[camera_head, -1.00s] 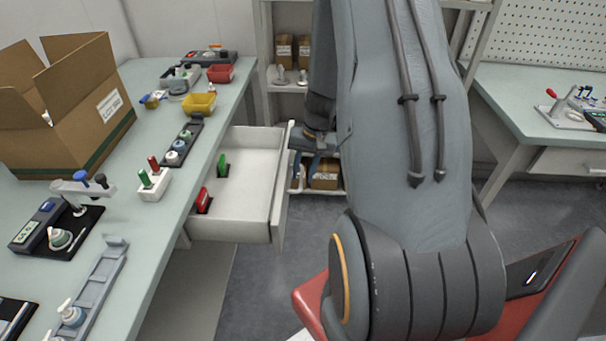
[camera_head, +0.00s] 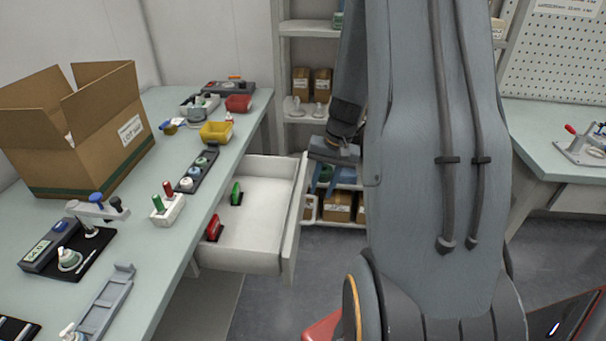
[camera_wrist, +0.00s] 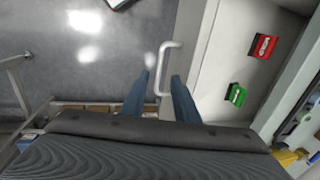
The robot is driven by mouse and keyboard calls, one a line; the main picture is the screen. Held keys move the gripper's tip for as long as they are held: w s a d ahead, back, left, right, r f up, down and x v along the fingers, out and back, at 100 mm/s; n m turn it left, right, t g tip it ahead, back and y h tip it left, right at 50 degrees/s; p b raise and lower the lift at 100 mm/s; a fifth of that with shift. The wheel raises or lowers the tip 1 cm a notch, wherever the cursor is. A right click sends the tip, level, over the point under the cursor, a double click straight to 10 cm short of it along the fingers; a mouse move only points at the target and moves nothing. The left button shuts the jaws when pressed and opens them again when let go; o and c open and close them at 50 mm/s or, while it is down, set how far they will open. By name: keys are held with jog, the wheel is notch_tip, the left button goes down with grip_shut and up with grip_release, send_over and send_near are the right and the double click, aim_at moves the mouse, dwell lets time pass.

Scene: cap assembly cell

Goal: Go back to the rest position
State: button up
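My gripper (camera_head: 321,178) hangs just right of the open white drawer's front in the head view, partly hidden by my arm. In the wrist view my gripper (camera_wrist: 161,80) shows two blue fingers spread apart with nothing held. The drawer handle (camera_wrist: 178,44) appears between and beyond the fingertips; I cannot tell how far apart they are. The drawer (camera_head: 262,200) is pulled out from under the left bench. It holds a green item (camera_head: 236,193) and a red item (camera_head: 214,228); both also show in the wrist view, green (camera_wrist: 235,95) and red (camera_wrist: 263,46).
A shelf rack (camera_head: 305,28) with cartons stands behind my gripper. Another bench (camera_head: 540,140) is at right. Grey floor lies between.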

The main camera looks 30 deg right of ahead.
jog(key=s+a+r+n, duration=0.2)
jog(key=s+a+r, duration=0.1)
jog(key=a, duration=0.4)
jog(key=s+a+r+n+h, duration=0.1)
jog(key=s+a+r+n, duration=0.2)
jog(key=a, duration=0.4)
jog(key=s+a+r+n, duration=0.2)
jog(key=s+a+r, duration=0.1)
jog(key=s+a, duration=0.2)
jog(key=shift+s+a+n+h, duration=0.3)
jog(key=shift+s+a+h, duration=0.1)
jog(key=shift+a, duration=0.8)
